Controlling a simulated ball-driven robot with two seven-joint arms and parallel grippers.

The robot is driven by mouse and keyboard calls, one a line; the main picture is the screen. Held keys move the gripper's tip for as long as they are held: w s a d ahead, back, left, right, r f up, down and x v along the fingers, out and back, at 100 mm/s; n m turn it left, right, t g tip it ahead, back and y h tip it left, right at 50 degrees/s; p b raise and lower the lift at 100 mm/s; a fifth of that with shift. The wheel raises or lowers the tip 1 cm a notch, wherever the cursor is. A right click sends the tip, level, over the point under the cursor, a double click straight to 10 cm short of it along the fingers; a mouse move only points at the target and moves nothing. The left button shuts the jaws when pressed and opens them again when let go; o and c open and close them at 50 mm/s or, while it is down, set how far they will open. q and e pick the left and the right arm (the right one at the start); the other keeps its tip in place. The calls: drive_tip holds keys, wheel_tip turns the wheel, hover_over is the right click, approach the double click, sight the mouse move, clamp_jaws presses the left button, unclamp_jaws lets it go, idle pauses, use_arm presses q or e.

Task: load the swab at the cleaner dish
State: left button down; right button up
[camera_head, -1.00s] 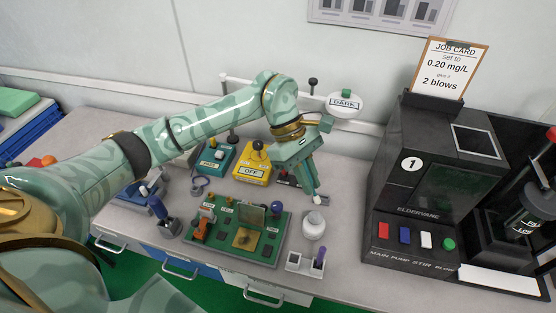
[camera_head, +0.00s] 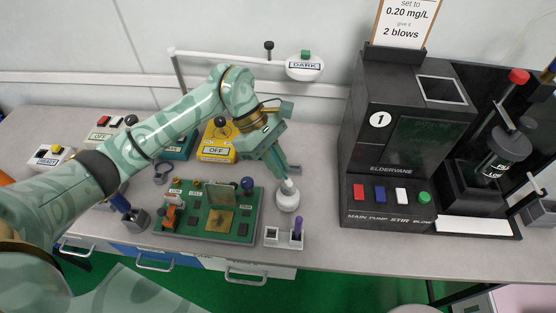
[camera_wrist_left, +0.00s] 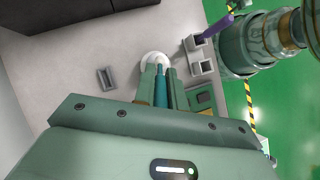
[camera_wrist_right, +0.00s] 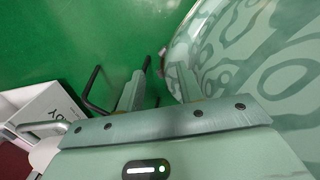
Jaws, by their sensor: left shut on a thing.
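The cleaner dish is a small round white pot (camera_head: 288,201) on the bench, right of the green circuit board. My left gripper (camera_head: 281,172) is above it, pointing down, shut on a thin swab. The swab's teal shaft (camera_wrist_left: 161,90) shows between the fingers in the left wrist view, with the white dish (camera_wrist_left: 154,58) just beyond. The swab's pale tip is at the dish's mouth; I cannot tell how deep it reaches. My right gripper (camera_wrist_right: 158,88) is open and empty in the right wrist view, over green floor, beside a patterned green body part.
The green circuit board (camera_head: 248,228) is left of the dish. The black tester (camera_head: 400,150) with coloured buttons is to the right. A yellow OFF box (camera_head: 216,143) is behind.

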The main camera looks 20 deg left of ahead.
sight(278, 160)
drive_tip(key=shift+a, duration=0.3)
use_arm(q)
drive_tip(key=shift+f, duration=0.25)
use_arm(e)
drive_tip(key=shift+s+d+f, duration=0.1)
drive_tip(key=shift+d+f, duration=0.05)
drive_tip(key=shift+d, duration=0.15)
use_arm(q)
drive_tip(key=shift+f+b, duration=0.55)
drive_tip(key=shift+f, duration=0.15)
use_arm(e)
drive_tip(key=shift+s+a+f, duration=0.15)
drive_tip(key=shift+f, duration=0.2)
use_arm(q)
drive_tip(key=shift+f, duration=0.25)
use_arm(e)
drive_tip(key=shift+f, duration=0.15)
idle(0.9)
idle(0.4)
